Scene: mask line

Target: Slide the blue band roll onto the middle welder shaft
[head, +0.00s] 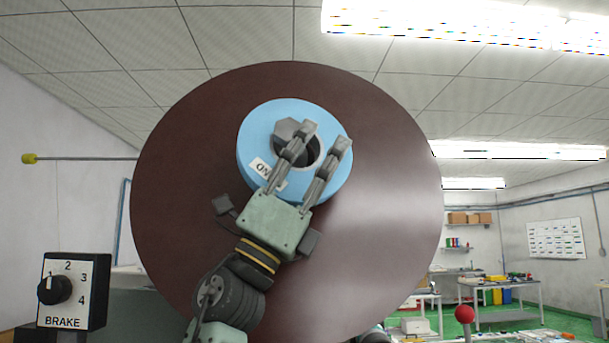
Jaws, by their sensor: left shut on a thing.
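The blue band roll (259,131) is a thick light-blue ring with a white label at its lower left. It shows in front of a large dark brown disc (180,190). A grey hexagonal piece (287,129) shows at the roll's hole; it looks like a shaft end, but I cannot tell how deep the roll sits around it. My left gripper (323,137) reaches up from below and is shut on the roll. One finger crosses the hole, the other lies over the right side of the ring. My right gripper is not in view.
A brake dial (74,290) numbered 1 to 4 stands at the lower left. A thin rod with a yellow knob (29,158) sticks out left of the disc. A red ball knob (465,313) is at the lower right. Workbenches (500,315) stand far behind on the right.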

